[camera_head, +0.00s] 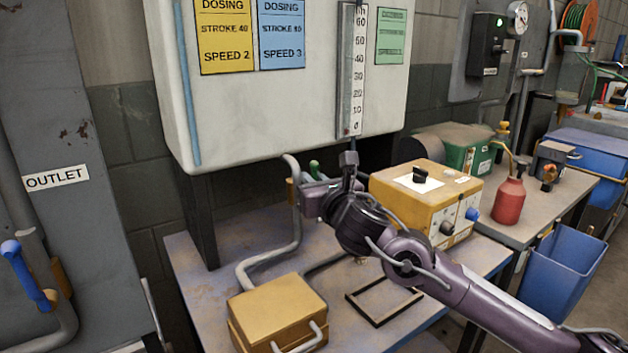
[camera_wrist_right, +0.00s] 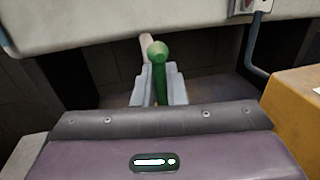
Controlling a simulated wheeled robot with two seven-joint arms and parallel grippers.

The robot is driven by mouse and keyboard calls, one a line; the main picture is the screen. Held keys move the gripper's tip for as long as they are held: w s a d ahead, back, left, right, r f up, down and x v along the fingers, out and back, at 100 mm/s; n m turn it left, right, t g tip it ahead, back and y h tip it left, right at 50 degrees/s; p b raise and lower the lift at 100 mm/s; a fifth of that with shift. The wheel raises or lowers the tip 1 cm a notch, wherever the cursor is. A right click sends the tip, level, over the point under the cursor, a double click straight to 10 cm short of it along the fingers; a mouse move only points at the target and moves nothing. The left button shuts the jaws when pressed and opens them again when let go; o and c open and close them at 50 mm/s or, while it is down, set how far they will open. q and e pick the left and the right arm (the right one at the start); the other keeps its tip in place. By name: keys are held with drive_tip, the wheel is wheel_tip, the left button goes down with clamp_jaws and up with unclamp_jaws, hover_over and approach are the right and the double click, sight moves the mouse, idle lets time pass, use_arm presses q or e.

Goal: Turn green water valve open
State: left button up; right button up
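The green water valve handle (camera_head: 315,168) shows in the head view below the white panel, at the top of a grey pipe (camera_head: 296,215). My right gripper (camera_head: 312,190) is at it and hides much of its lower part. In the right wrist view the green handle (camera_wrist_right: 159,75) stands upright with its rounded end up, between the two grey fingers (camera_wrist_right: 159,88). The fingers lie close against both sides, with no clear gap, and the rounded end sticks out above them. The valve body is hidden. My left gripper is in neither view.
A yellow control box (camera_head: 425,200) stands right of my right gripper. A yellow-brown box (camera_head: 278,312) and a dark frame (camera_head: 384,304) are on the table. The white panel (camera_head: 270,110) hangs above. A red bottle (camera_head: 509,201) stands farther right; a blue-handled valve (camera_head: 28,275) is at left.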

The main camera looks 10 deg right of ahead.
drive_tip(key=o, duration=0.3)
drive_tip(key=shift+s, duration=0.1)
